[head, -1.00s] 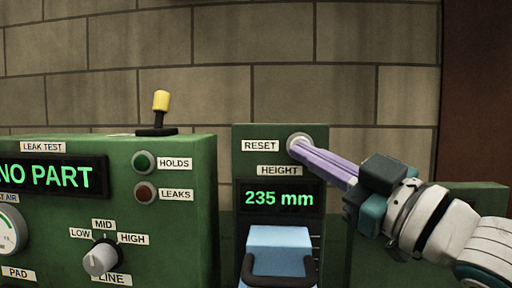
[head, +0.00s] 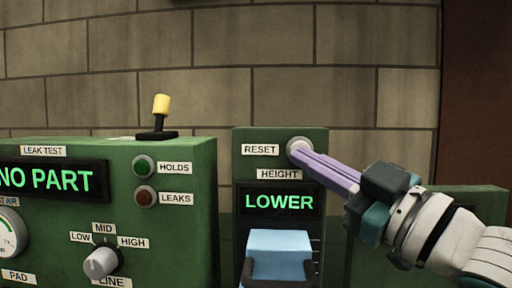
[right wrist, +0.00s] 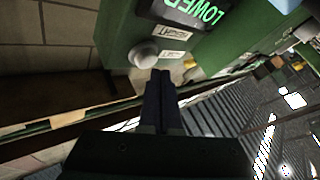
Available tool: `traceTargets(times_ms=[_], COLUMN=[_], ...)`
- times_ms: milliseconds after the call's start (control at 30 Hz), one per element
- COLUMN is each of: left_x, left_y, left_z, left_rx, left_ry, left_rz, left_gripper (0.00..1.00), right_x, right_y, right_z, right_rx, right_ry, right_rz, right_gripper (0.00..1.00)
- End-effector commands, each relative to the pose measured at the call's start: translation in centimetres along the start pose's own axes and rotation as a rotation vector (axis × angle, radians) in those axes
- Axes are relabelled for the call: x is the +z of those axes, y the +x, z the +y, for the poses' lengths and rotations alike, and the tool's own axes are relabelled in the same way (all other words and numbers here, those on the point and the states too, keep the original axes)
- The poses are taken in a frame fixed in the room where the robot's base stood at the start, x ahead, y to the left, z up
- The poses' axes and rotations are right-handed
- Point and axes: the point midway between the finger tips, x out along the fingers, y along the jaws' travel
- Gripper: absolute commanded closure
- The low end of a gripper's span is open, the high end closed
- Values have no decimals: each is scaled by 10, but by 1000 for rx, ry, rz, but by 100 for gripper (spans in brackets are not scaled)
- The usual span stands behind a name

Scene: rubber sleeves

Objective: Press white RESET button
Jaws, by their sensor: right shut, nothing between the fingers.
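The white RESET button (head: 298,145) sits at the top right of the green height panel (head: 246,204), beside the RESET label. In the head view my right gripper (head: 300,152) has its purple fingers together, with the tips at the button and covering part of it. In the right wrist view the round button (right wrist: 143,54) shows just past the fingertips (right wrist: 160,74); I cannot tell whether they touch. The height display (head: 279,202) reads LOWER. My left gripper is not in view.
A green leak test box (head: 190,235) stands to the left, with a NO PART display, a knob (head: 101,263) and a yellow-tipped lever (head: 160,105) on top. A pale blue block (head: 278,243) with a dark handle is below the display. A brick wall is behind.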

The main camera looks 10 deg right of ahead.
Motion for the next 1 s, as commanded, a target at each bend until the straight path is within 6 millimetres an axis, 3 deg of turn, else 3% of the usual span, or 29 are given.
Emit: traceTargets(times_ms=[433, 1000], left_x=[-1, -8], left_y=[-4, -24], left_z=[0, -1], left_rx=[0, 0], left_ry=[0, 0], left_rz=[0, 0], left_gripper=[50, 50], right_x=[-4, -28], right_y=[-4, -37], right_z=[-3, -26], right_rx=[0, 1], right_ry=[0, 0], right_rz=[0, 2], right_gripper=[100, 100])
